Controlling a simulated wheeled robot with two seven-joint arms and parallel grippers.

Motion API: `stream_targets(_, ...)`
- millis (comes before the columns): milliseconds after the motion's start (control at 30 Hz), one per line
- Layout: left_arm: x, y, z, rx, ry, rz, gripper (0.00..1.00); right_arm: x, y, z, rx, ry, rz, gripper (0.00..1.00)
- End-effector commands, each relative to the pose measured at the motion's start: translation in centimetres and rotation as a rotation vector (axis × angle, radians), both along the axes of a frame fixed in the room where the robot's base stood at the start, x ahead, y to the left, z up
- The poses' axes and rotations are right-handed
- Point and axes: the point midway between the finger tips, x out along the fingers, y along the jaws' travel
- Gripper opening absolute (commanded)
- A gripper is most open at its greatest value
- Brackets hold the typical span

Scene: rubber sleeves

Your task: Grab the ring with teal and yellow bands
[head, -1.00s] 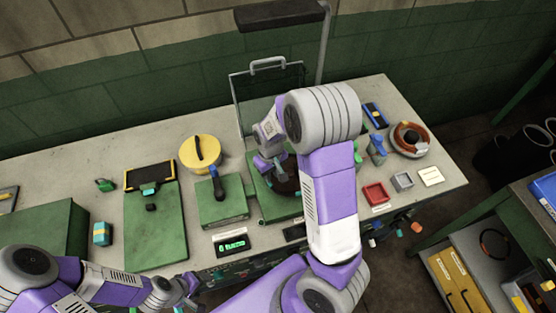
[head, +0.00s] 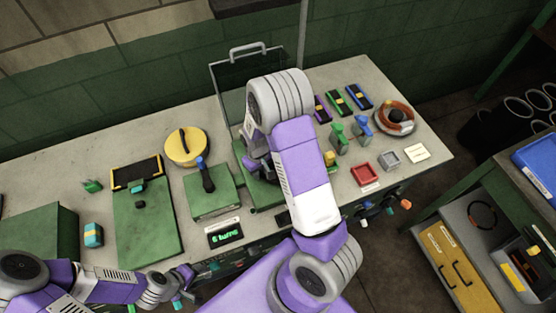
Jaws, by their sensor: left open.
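A small teal block-like sleeve with a yellowish band (head: 93,235) stands on the bench at the left, between the dark green box and the green mat. It is the thing in view that best fits the teal and yellow ring; its hole is not visible. My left gripper (head: 182,281) is at the bench's front edge, to the right of and nearer than the sleeve, apart from it and open. My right gripper (head: 252,163) is over the middle of the bench, mostly hidden behind my own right arm, so its jaws cannot be made out.
A display (head: 225,233) stands at the front edge. A red tray (head: 365,174) and an orange-ringed dish (head: 395,118) are at the right.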

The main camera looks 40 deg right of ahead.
Motion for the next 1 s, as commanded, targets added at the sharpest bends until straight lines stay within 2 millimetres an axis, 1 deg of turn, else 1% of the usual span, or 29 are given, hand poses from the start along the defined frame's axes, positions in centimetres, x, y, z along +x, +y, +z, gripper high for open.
stream_targets(33,0.0,0.0,0.0,0.0,0.0,0.0,0.61,0.0,0.0,0.0,0.0,0.0,0.0,0.15)
stream_targets(133,0.0,0.0,0.0,0.0,0.0,0.0,0.61,0.0,0.0,0.0,0.0,0.0,0.0,0.0)
stream_targets(467,0.0,0.0,0.0,0.0,0.0,0.0,0.61,0.0,0.0,0.1,0.0,0.0,0.0,0.0)
stream_targets(567,0.0,0.0,0.0,0.0,0.0,0.0,0.61,0.0,0.0,0.4,0.0,-0.002,0.0,0.0)
stream_targets(667,0.0,0.0,0.1,0.0,0.0,0.0,0.61,0.1,0.0,1.7,0.0,-0.004,0.0,0.0)
stream_targets(900,0.0,0.0,0.5,0.0,0.0,0.0,0.61,0.1,0.0,6.6,0.0,-0.006,0.001,0.0)
stream_targets(1000,0.0,0.0,0.6,0.0,0.0,0.0,0.61,0.1,0.0,8.3,0.001,-0.004,0.0,0.0)
